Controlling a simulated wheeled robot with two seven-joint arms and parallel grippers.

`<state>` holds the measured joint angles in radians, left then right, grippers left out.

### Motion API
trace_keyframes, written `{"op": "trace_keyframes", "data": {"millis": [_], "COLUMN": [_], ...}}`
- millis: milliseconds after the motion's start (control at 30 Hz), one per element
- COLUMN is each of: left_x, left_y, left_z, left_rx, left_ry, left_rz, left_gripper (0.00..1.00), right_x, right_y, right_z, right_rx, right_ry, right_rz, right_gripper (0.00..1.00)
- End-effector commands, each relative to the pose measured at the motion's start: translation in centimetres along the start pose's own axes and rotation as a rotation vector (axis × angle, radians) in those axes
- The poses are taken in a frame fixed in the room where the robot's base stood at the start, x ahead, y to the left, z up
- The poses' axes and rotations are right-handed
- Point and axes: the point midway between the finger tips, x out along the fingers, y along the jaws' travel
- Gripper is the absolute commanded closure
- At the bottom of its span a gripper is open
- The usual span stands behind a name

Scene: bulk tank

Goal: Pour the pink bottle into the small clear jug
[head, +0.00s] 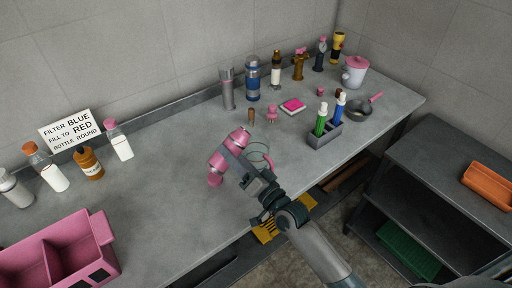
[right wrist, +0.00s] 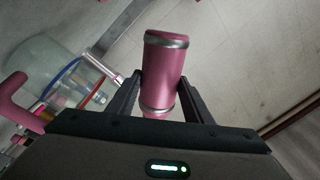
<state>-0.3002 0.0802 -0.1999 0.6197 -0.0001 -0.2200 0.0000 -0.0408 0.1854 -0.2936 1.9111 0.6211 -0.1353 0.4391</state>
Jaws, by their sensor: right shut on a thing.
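My right gripper (head: 234,153) is shut around the pink bottle (head: 218,161), above the middle of the counter. In the right wrist view the bottle (right wrist: 165,75) sits between both fingers (right wrist: 160,98) and shows grey metal bands. In the head view it appears tilted. The small clear jug (head: 259,151) is just right of the bottle, partly hidden by my gripper. In the right wrist view the jug (right wrist: 85,80) is at the left, with a red line, a blue line and a pink handle (right wrist: 18,98). I cannot see any liquid flowing. My left gripper is out of view.
A sign (head: 70,130) reads "FILTER BLUE, FILL TO RED, BOTTLE ROUND". Several bottles stand at the left behind a pink bin (head: 100,228). A grey caddy (head: 325,137) with marker-like bottles, a pan (head: 358,111) and several containers stand at the right. The counter's front middle is clear.

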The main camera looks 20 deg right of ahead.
Motion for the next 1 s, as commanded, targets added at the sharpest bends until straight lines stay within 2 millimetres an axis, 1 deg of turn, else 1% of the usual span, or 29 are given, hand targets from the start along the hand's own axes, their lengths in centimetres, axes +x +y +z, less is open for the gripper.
{"op": "trace_keyframes", "data": {"millis": [467, 1000], "left_x": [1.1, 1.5], "left_y": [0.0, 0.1], "left_z": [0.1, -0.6], "left_rx": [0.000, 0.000], "left_ry": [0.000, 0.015], "left_rz": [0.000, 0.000], "left_gripper": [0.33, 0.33], "right_x": [-0.1, -0.1], "right_y": [0.5, 0.5], "right_z": [0.7, 1.0], "right_rx": [0.064, 0.137], "right_ry": [0.012, 0.023], "right_rz": [-0.002, -0.002], "right_gripper": [0.84, 0.84]}}
